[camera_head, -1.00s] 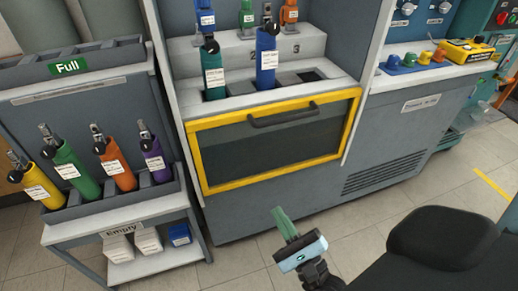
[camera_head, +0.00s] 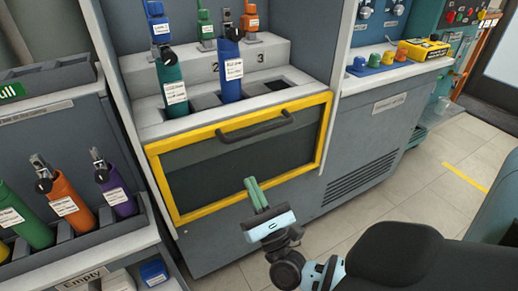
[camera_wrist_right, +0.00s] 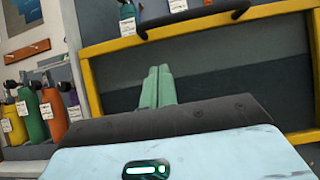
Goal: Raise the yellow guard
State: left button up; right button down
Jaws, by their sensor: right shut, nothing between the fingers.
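The yellow guard (camera_head: 182,217) is a yellow-framed dark panel on the front of the bench, in its lowered place below the cylinder slots. Its dark handle (camera_head: 254,126) runs along the top part of the frame. My right gripper (camera_head: 254,186) has green fingers, shut and empty, in front of the guard's lower part and below the handle. In the right wrist view the fingers (camera_wrist_right: 158,75) point at the panel, with the handle (camera_wrist_right: 192,18) above them. I cannot tell the exact gap to the panel. My left gripper is not in view.
A green cylinder (camera_head: 172,84) and a blue cylinder (camera_head: 230,72) stand in slots above the guard. A rack (camera_head: 75,247) with several cylinders stands at left. Open floor (camera_head: 400,190) lies at right.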

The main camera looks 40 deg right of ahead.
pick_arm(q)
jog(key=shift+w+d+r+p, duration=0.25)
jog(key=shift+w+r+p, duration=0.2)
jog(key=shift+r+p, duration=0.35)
pick_arm(e)
jog(key=w+d+r, duration=0.1)
jog(key=w+r, duration=0.3)
jog(key=r, duration=0.2)
jog(key=shift+w+r, duration=0.25)
jog(key=shift+w, duration=0.1)
jog(key=shift+r, duration=0.1)
